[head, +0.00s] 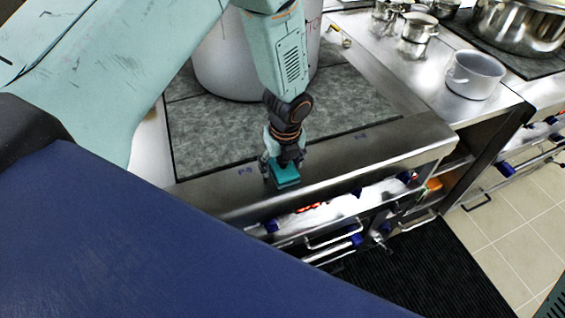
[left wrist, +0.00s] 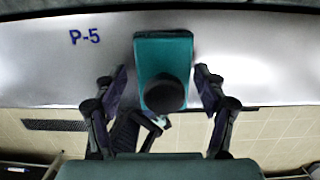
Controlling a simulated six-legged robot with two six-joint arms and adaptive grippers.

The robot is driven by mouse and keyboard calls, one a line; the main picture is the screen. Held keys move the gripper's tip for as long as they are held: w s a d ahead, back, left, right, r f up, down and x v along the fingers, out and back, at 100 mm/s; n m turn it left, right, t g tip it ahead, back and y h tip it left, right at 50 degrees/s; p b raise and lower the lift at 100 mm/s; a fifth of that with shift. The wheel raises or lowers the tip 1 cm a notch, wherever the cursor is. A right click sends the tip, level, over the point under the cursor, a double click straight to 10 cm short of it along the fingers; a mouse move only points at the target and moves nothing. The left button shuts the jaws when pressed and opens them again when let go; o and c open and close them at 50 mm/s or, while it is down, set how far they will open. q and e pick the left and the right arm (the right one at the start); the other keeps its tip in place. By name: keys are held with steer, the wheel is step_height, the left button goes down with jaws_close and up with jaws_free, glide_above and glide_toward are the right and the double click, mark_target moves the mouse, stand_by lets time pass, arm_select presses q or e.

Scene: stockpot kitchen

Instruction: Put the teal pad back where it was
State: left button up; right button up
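The teal pad (head: 286,177) is a small block at the front steel ledge of the stove. In the left wrist view the teal pad (left wrist: 163,50) is upper middle, with a dark round knob on its near part. My left gripper (head: 281,164) is directly over the pad and partly hides it in the head view. In the left wrist view my left gripper (left wrist: 163,80) has its fingers spread either side of the pad, with a small gap on each side. A blue "P-5" mark (left wrist: 85,37) is on the steel left of the pad. My right gripper is not in view.
A big pale pot (head: 225,60) stands on the grey stove top (head: 225,130) behind the gripper. Blue knobs and handles (head: 335,230) line the front below the ledge. A small pot (head: 474,75) and other steel pots stand right. A black mat (head: 430,270) lies on the floor.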

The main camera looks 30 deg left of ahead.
arm_select(q)
steer(key=shift+o, duration=0.5)
steer(key=shift+a, duration=0.1)
steer(key=shift+w, duration=0.1)
steer(key=shift+r, duration=0.1)
steer(key=r, duration=0.3)
steer(key=d+r+p, duration=0.1)
steer(key=r, duration=0.3)
steer(key=r+p, duration=0.1)
steer(key=r, duration=0.3)
steer(key=shift+s+d+r, duration=0.1)
steer(key=shift+s+d, duration=0.1)
steer(key=shift+s, duration=0.2)
steer(key=shift+s+r, duration=0.15)
steer(key=shift+r, duration=0.25)
steer(key=shift+a, duration=0.1)
steer(key=shift+f, duration=0.1)
